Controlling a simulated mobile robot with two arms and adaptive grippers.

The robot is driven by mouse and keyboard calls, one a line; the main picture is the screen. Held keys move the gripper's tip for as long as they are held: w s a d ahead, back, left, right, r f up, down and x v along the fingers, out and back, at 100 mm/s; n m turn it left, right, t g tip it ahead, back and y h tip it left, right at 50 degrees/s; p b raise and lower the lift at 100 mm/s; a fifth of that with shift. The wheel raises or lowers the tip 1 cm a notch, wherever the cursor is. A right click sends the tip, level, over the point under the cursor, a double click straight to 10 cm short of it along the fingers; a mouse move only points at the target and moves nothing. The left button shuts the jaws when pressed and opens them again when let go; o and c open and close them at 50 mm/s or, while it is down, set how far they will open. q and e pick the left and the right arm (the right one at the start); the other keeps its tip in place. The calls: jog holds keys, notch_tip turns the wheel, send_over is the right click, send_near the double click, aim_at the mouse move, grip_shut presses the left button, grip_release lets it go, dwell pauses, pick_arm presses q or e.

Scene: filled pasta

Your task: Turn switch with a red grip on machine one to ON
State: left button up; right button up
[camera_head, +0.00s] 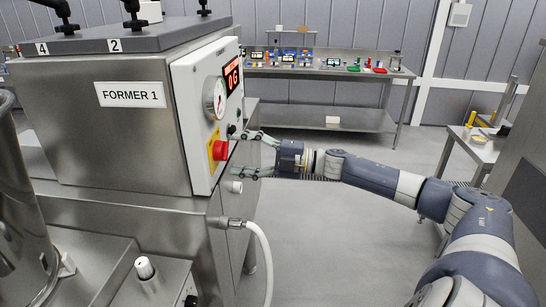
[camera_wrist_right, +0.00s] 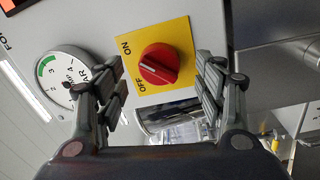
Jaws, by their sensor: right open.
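The machine labelled FORMER 1 (camera_head: 110,125) stands at the left in the head view. Its white front panel carries a switch with a red grip (camera_head: 221,150) on a yellow plate. In the right wrist view the red grip (camera_wrist_right: 158,65) sits on the yellow plate (camera_wrist_right: 180,36) marked ON and OFF; its white line seems to point toward OFF, though this is hard to be sure of. My right gripper (camera_head: 238,154) is open in front of the switch, its fingers (camera_wrist_right: 163,85) either side of the grip, with no contact visible. My left gripper is not in view.
A pressure gauge (camera_head: 215,98) and a red-lit display (camera_head: 232,76) sit above the switch. A white hose (camera_head: 262,250) hangs below the panel. A workbench (camera_head: 330,73) stands at the back; a side table (camera_head: 477,147) is at the right. The floor between is clear.

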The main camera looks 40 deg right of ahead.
jog(key=v, duration=0.8)
jog(key=shift+s+d, duration=0.25)
dwell(0.5)
dwell(0.6)
